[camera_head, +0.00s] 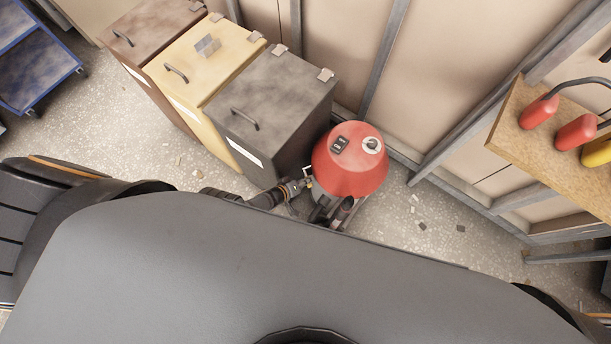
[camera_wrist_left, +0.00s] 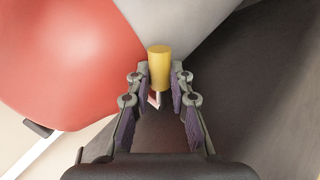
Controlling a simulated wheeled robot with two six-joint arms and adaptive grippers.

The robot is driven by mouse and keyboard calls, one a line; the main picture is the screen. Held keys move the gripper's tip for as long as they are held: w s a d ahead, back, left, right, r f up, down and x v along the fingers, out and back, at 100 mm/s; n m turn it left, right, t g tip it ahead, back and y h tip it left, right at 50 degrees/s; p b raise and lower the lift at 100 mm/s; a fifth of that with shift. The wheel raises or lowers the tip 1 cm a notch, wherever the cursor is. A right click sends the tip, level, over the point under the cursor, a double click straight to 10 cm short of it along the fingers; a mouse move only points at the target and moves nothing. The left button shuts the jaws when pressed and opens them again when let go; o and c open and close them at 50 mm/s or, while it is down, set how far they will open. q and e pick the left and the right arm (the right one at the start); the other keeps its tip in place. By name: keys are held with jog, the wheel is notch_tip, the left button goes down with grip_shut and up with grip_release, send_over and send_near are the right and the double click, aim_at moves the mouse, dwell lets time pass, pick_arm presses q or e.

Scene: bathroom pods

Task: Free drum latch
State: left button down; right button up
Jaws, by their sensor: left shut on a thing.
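The red drum (camera_head: 352,177), a vacuum-like canister with a switch panel and a round port on top, stands on the floor against the dark grey bin. In the left wrist view its red shell (camera_wrist_left: 65,65) fills the upper left. My left gripper (camera_head: 306,183) is at the drum's left side. In the left wrist view my left gripper (camera_wrist_left: 160,88) is shut on a short yellow cylinder (camera_wrist_left: 160,62), which appears to be the latch's grip. The latch's lower part is mostly hidden between the fingers.
Dark grey (camera_head: 272,105), yellow (camera_head: 205,60) and brown (camera_head: 150,30) bins stand left of the drum. A wall frame (camera_head: 385,55) is behind it. A wooden shelf (camera_head: 550,150) with red and yellow items is at the right. Small debris lies on the open floor right of the drum.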

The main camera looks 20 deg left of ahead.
dwell(0.4)
pick_arm(q)
jog(key=c, duration=1.2)
grip_release()
jog(key=shift+s, duration=0.15)
jog(key=s+a, duration=0.2)
jog(key=s, duration=0.2)
jog(key=s+a+r, duration=0.1)
jog(key=s+a, duration=0.2)
jog(key=s, duration=0.1)
jog(key=s+a, duration=0.2)
jog(key=s, duration=0.2)
jog(key=shift+a+r, duration=0.25)
jog(key=shift+r, duration=0.15)
jog(key=shift+c, duration=0.4)
